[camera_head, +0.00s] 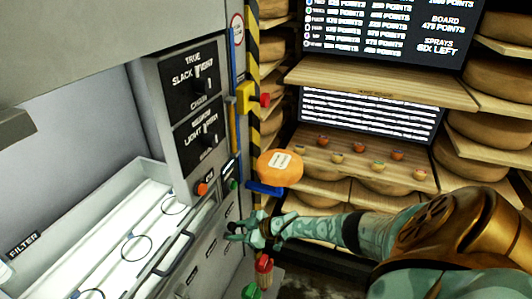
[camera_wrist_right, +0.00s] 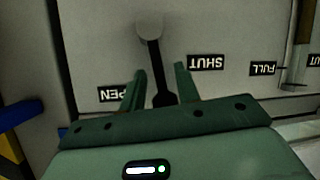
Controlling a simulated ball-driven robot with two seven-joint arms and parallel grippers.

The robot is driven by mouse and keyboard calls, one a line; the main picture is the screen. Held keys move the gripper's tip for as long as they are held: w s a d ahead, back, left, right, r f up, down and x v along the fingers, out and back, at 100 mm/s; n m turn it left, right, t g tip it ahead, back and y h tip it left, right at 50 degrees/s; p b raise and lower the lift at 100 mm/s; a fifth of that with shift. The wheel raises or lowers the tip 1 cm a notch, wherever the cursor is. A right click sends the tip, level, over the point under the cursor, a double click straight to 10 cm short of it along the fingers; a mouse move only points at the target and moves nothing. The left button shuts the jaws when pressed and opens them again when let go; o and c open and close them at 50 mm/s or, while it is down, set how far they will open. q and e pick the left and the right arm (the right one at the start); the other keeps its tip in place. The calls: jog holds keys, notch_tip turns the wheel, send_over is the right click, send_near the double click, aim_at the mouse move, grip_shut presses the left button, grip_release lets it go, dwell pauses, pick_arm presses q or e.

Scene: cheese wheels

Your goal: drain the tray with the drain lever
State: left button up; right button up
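The white tray (camera_head: 98,238) lies in the machine at the left of the head view, with several dark rings over it. The drain lever (camera_wrist_right: 152,50) shows in the right wrist view, with a dark shaft and a grey round knob. It stands between the upside-down labels OPEN and SHUT. My left gripper is out of view.
A black handle (camera_head: 172,255) projects along the tray's front. An orange tub-like object (camera_head: 279,168) sits on a blue bracket (camera_head: 266,189) by the striped post. Red and green items (camera_head: 263,264) stand below my gripper. Cheese shelves fill the right side.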

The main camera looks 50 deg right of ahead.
jog(key=p+v, duration=0.4)
jog(key=v, duration=1.1)
jog(key=shift+d+r, duration=0.1)
